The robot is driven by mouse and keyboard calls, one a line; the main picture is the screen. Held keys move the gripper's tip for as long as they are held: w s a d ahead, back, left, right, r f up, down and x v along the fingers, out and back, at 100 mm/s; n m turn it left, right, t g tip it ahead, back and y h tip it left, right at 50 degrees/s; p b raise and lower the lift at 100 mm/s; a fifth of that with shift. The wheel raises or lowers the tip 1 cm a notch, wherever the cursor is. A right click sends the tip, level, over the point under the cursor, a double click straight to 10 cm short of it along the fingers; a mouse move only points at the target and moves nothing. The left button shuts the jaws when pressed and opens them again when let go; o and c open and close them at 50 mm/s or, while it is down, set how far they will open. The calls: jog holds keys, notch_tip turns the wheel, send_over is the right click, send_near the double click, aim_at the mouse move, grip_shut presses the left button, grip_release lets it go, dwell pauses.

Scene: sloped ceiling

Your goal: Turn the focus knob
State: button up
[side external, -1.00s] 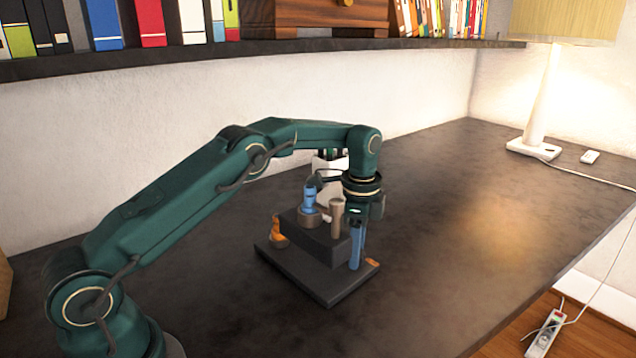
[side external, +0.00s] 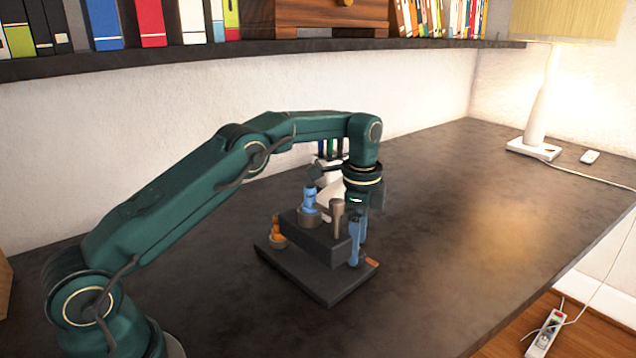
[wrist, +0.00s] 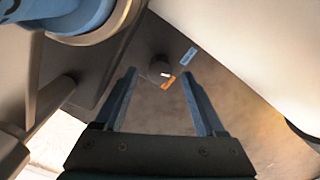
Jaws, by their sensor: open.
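A small dark knob (wrist: 158,66) with a white mark shows in the wrist view, on the dark base plate (side external: 325,292) of the device. An orange label (wrist: 168,81) is close beside it and a blue label (wrist: 188,57) lies further right. My gripper (side external: 358,252) points down over the plate's near right end, and its fingers hide the knob in the side view. In the wrist view my gripper (wrist: 158,76) is open, with the knob in line between the two fingertips. I cannot tell whether the fingers touch it.
The device carries a dark raised block, a blue part (side external: 309,200), a tan post (side external: 337,215) and an orange part (side external: 277,228), all close to my gripper. A white object (side external: 330,172) stands behind. The desk is clear to the right, as far as the lamp (side external: 541,110).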

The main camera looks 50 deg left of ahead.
jog(key=shift+r, duration=1.6)
jog(key=c, duration=0.3)
jog(key=m, duration=0.3)
jog(key=shift+m, duration=0.3)
jog(key=shift+f, duration=2.45)
jog(key=shift+c, duration=0.3)
